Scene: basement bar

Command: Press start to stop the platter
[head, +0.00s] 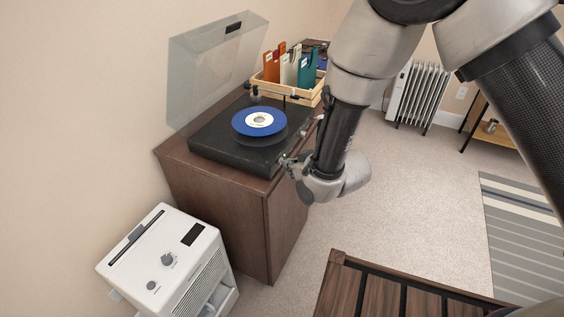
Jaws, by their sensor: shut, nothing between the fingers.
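A black turntable (225,148) sits on a dark wooden cabinet (225,193), with its clear lid (205,65) raised against the wall. A blue record with a pale label (248,126) lies on the platter, which is mostly covered by it. A single picture does not show whether the platter turns. My gripper (284,160) is shut and empty at the turntable's near right corner. It is small and partly hidden by my wrist, and I cannot tell whether it touches the turntable. I cannot make out the start button.
A wooden crate (268,88) of colored sleeves stands behind the turntable. A white machine with knobs (160,255) stands at lower left. A slatted wooden piece (385,290) is in front, and a white radiator (417,95) is at the back.

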